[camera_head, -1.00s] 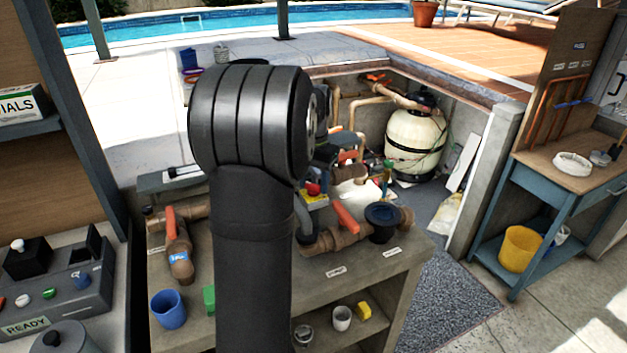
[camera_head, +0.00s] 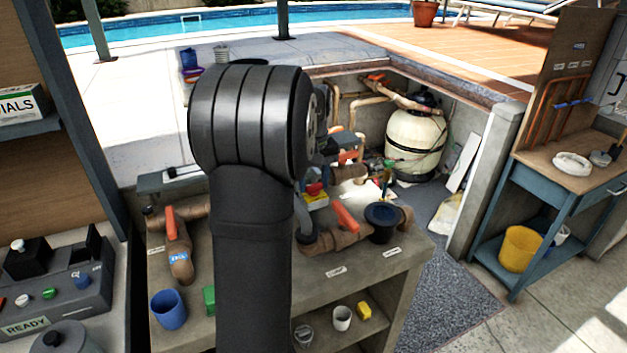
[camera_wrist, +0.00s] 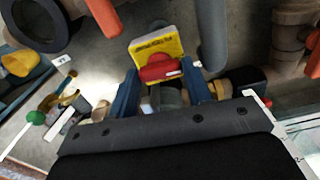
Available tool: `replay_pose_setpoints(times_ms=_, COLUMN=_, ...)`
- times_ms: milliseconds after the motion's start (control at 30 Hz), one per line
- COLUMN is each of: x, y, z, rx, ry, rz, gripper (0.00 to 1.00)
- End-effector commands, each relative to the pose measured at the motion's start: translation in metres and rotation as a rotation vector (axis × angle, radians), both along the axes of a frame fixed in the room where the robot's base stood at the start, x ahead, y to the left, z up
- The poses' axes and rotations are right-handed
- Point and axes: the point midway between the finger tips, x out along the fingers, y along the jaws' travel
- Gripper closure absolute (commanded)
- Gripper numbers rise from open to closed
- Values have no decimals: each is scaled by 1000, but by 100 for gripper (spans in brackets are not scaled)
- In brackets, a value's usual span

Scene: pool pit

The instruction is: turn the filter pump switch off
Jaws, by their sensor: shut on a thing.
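The filter pump switch is a red knob (camera_wrist: 157,68) on a yellow plate (camera_wrist: 157,43) in the wrist view. The knob carries a short white mark near its right end. In the head view, the red knob (camera_head: 314,189) shows just right of my arm, with the yellow plate (camera_head: 317,202) below it. My gripper (camera_wrist: 161,73) has its two blue fingers on either side of the red knob and is shut on it. In the head view, my own arm hides most of the gripper.
Brown pipes with an orange valve handle (camera_head: 346,217) and a dark blue round cap (camera_head: 383,222) stand close to the right of the switch. Another orange handle (camera_head: 171,222) is to the left. A blue cup (camera_head: 168,310) stands at the bench's front. A cream filter tank (camera_head: 415,143) is behind.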

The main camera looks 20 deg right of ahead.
Motion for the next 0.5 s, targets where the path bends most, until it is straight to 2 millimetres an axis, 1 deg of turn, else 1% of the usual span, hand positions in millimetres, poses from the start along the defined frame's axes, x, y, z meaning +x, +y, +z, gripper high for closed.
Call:
replay_pose_setpoints(times_ms=200, x=0, y=0, z=1, rx=-1, ry=-2, rz=74, gripper=77)
replay_pose_setpoints(times_ms=500, x=0, y=0, z=1, rx=-1, ry=-2, rz=102, gripper=77)
